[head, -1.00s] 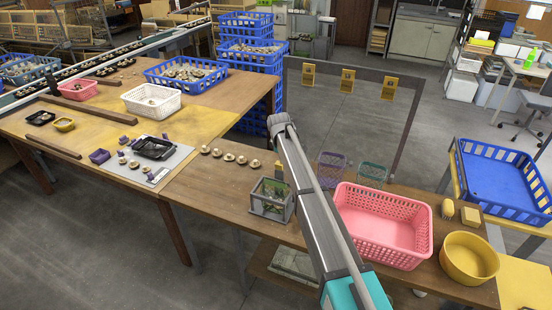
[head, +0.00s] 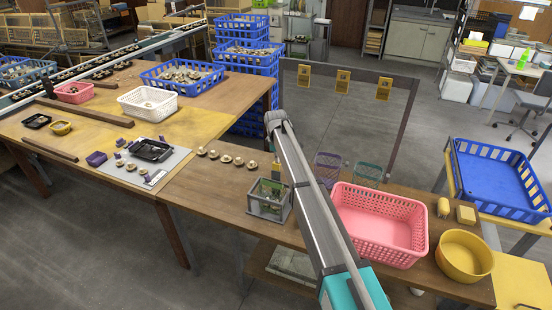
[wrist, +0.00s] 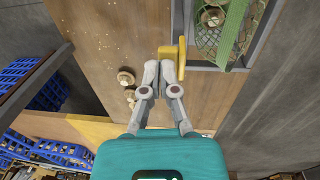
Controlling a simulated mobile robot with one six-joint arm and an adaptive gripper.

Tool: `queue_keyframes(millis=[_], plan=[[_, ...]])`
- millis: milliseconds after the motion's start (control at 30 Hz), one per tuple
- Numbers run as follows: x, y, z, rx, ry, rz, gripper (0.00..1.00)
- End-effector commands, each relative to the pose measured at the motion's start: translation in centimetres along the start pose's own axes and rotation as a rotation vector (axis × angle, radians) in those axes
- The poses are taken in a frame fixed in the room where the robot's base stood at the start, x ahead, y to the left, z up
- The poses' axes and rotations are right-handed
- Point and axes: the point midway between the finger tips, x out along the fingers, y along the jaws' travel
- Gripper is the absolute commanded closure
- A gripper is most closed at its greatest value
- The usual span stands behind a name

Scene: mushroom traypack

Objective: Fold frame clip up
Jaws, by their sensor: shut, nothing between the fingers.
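A small grey frame (head: 250,205) stands on the wooden table left of my arm in the head view, with green netting (head: 268,189) in it. In the wrist view its grey rim (wrist: 204,68) is at the upper right, and the green net (wrist: 236,25) bulges over mushrooms. The yellow frame clip (wrist: 182,60) is at the frame's left side, with a tab sticking out left. My gripper (wrist: 158,68) is shut and empty, its fingertips just left of and below the clip in the picture. I cannot tell whether they touch it.
A pink basket (head: 382,249) stands close right of my arm, with a yellow bowl (head: 466,254) beyond it. Several mushrooms (head: 225,158) lie in a row left of the frame. A grey mat (head: 176,158) holds a black tray (head: 152,150). Bare wood surrounds the frame's left side.

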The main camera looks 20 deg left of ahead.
Motion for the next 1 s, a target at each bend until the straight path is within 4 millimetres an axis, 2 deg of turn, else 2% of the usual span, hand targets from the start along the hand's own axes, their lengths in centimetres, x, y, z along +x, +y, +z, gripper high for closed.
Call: queue_keyframes(millis=[467, 1000], plan=[[-0.1, 0.3, 0.3, 0.005, 0.0, 0.0, 1.0], [-1.6, 0.5, 0.5, 0.006, -0.001, 0.0, 1.0]])
